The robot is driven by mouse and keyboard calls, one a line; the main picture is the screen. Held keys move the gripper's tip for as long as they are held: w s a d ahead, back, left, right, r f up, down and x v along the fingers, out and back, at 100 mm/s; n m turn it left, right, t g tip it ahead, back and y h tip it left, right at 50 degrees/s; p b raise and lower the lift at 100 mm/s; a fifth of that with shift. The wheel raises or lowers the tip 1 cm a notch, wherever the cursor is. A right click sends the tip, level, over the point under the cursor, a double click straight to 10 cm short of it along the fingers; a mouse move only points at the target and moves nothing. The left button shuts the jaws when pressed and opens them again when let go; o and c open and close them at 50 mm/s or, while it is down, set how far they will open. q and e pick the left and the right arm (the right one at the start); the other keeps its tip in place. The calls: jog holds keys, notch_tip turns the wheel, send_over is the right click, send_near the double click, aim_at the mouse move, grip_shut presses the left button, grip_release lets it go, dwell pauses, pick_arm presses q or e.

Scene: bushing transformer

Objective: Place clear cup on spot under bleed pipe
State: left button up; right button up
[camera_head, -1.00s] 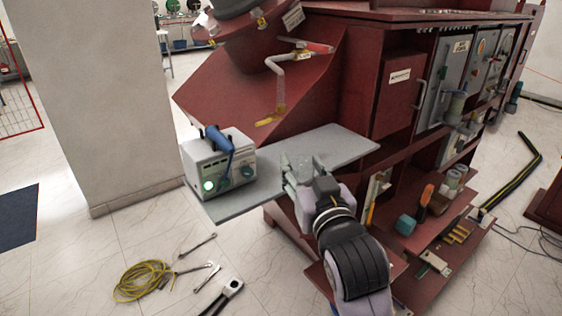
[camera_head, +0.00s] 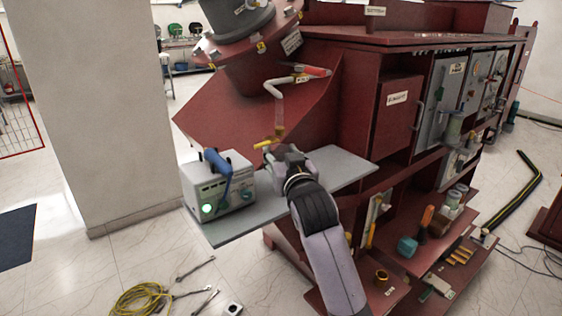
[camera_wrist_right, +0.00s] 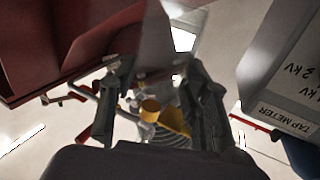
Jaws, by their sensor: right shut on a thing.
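My right gripper (camera_head: 278,153) is over the grey shelf (camera_head: 345,170), just below the bleed pipe. The bent white bleed pipe (camera_head: 277,92) comes out of the red cabinet wall, with a yellowish lower end above the gripper. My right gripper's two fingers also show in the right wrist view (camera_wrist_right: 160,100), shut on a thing. This appears to be the clear cup, but its outline is hardly visible. Yellow parts (camera_wrist_right: 165,118) show between the fingers. The spot under the pipe cannot be made out. My left gripper is out of view.
A grey meter box (camera_head: 217,187) with a blue handle and a green light stands on the shelf's left end. The red transformer cabinet (camera_head: 400,110) is behind and right. A lower red shelf holds small parts, including a teal block (camera_head: 407,246). A yellow cable (camera_head: 140,298) lies on the floor.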

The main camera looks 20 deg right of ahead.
notch_tip(320, 180, down, 3)
jog(key=shift+w+r+p, duration=0.1)
jog(key=shift+r+p, duration=0.05)
jog(key=shift+p, duration=0.45)
jog(key=shift+f, duration=0.4)
jog(key=shift+f, duration=0.15)
jog(key=o, duration=1.2)
jog(key=shift+c, duration=0.2)
jog(key=s+b, duration=0.3)
jog(key=s, duration=0.9)
jog(key=shift+a, duration=0.25)
